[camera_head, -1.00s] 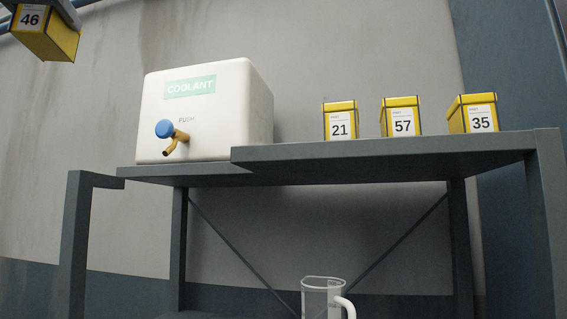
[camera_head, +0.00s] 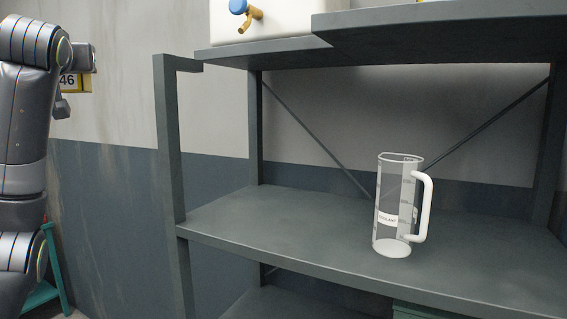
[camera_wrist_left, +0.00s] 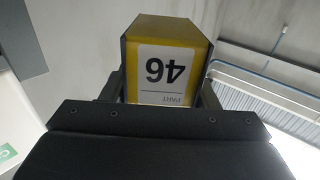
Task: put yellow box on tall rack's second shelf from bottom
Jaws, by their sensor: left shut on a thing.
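The yellow box (camera_head: 70,84) marked 46 is at the left of the head view, partly hidden by my left arm. It also shows in the left wrist view (camera_wrist_left: 168,60), with its label upside down there. My left gripper (camera_head: 78,88) is shut on it and holds it in the air, left of the rack. The rack (camera_head: 170,150) is dark grey metal. Its middle shelf (camera_head: 270,225) holds a clear measuring jug, and a lower shelf (camera_head: 285,302) shows partly below. My right gripper is out of view.
The clear jug (camera_head: 390,215) with a white handle stands right of the middle shelf's centre. The shelf's left part is bare. A left post with a bracket (camera_head: 185,65) edges the rack. A white tank (camera_head: 285,20) sits on the upper shelf. A green object (camera_head: 45,285) is at lower left.

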